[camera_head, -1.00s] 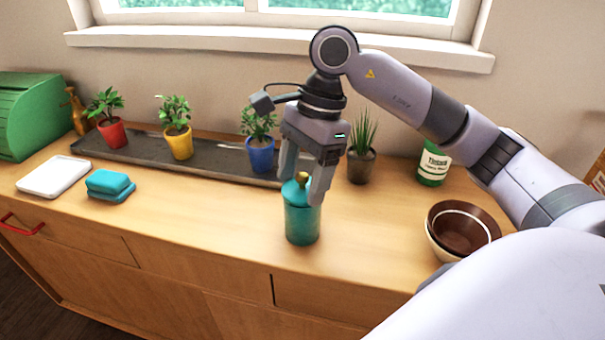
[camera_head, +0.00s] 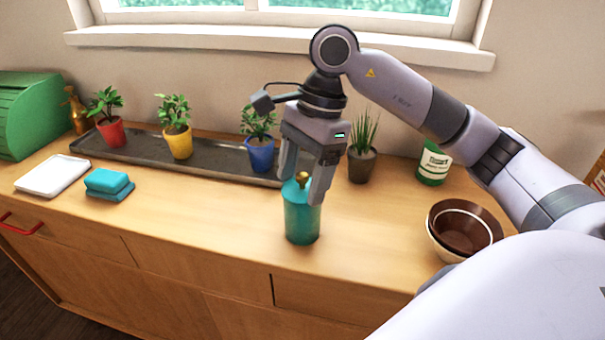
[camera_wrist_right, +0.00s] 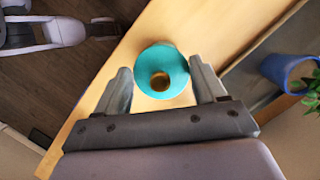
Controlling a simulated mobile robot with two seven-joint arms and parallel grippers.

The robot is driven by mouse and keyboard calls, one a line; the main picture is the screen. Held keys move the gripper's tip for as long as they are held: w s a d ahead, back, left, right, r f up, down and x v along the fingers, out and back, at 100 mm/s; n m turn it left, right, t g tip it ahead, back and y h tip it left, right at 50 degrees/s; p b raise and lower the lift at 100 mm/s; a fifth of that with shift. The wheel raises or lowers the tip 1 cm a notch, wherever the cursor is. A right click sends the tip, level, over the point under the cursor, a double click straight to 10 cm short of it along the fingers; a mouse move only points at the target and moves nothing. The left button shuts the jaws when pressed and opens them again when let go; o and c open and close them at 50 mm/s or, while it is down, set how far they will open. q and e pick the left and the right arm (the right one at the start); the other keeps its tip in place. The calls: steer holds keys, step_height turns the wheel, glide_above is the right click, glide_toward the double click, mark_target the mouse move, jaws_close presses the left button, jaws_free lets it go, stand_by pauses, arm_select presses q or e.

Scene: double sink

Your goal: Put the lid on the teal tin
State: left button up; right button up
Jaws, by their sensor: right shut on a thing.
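The teal tin (camera_head: 302,222) stands upright on the wooden counter below my right gripper (camera_head: 304,192). The teal lid with a gold knob (camera_head: 303,178) is at the top of the tin, level and in line with it. I see no clear gap between them, but the fingers partly cover the seam. In the right wrist view the round lid (camera_wrist_right: 171,60) is between the two fingers, which are shut on it, and it hides the tin below. My left gripper is not in view.
A dark tray (camera_head: 215,160) with several potted plants runs behind the tin. A grassy plant pot (camera_head: 362,167) stands behind it to the right. Stacked bowls (camera_head: 463,228) are at the right, folded teal cloths (camera_head: 108,184) at the left. The counter beside the tin is clear.

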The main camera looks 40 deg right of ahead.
stand_by(0.6)
steer(key=o, duration=1.1)
steer(key=shift+r+p, duration=2.45)
steer(key=shift+r, duration=1.1)
jaws_close()
